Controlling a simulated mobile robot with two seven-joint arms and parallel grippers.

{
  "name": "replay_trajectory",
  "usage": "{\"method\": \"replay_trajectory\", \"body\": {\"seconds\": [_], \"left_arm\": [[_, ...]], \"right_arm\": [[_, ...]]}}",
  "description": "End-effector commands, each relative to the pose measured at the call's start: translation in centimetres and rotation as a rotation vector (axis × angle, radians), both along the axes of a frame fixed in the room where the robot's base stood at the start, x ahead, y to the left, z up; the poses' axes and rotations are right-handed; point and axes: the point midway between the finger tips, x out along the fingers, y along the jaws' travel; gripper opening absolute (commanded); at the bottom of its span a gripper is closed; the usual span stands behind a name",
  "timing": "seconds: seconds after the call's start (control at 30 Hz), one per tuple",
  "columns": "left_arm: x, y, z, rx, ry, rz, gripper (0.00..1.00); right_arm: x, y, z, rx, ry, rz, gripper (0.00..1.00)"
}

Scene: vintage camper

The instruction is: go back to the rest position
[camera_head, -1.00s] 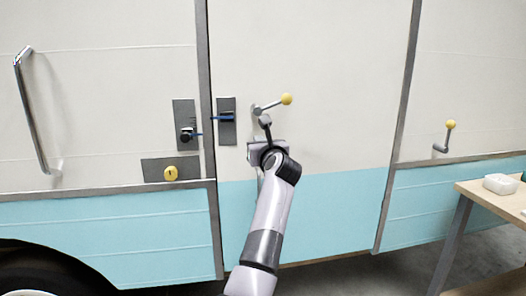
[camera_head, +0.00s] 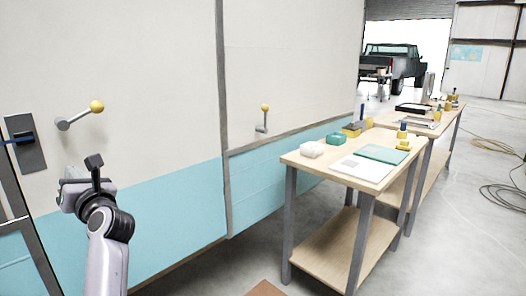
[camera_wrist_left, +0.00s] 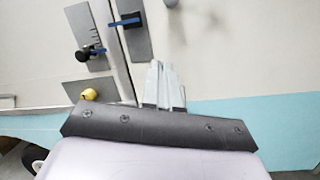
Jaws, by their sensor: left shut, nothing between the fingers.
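My left gripper (camera_head: 72,188) is at the lower left of the head view, in front of the camper door (camera_head: 150,120) and below its yellow-knobbed lever (camera_head: 80,115). In the left wrist view its fingers (camera_wrist_left: 158,85) are together with nothing between them, pointing at the cream and turquoise panel. The dark latch plate (camera_head: 24,143) with a blue bolt is at the left edge of the head view. It also shows in the left wrist view (camera_wrist_left: 132,35). The yellow lock (camera_wrist_left: 89,94) is left of the fingers there. My right gripper is in neither view.
A wooden workbench (camera_head: 300,160) with boxes and papers stands right of the camper. A second bench (camera_head: 445,125) is behind it. A second yellow-knobbed lever (camera_head: 264,118) is on the panel.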

Motion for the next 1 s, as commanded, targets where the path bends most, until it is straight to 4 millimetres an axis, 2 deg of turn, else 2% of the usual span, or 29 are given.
{"method": "replay_trajectory", "body": {"seconds": [0.17,0.27,0.37,0.57,0.67,0.8,0.9,1.0], "left_arm": [[-1.6,-3.6,-2.7,0.487,0.282,-0.014,0.0],[-2.3,-6.6,-5.0,0.759,0.443,-0.051,0.0],[-3.2,-10.1,-8.3,1.028,0.602,-0.11,0.0],[-6.9,-16.9,-17.1,1.559,0.903,-0.28,0.0],[-10.1,-19.9,-22.2,1.822,1.035,-0.392,0.0],[-16.2,-22.9,-29.1,2.177,1.185,-0.566,0.0],[-20.7,-24.1,-32.8,2.392,1.256,-0.684,0.0],[-24.4,-24.7,-35.3,2.554,1.299,-0.773,0.0]], "right_arm": [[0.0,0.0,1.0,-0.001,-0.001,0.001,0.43],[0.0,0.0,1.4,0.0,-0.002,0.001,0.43],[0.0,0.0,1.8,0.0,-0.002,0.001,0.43],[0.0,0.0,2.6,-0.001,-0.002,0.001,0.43],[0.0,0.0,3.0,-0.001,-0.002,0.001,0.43],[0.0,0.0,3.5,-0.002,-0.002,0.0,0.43],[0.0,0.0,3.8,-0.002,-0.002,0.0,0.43],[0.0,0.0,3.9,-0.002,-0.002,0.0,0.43]]}}
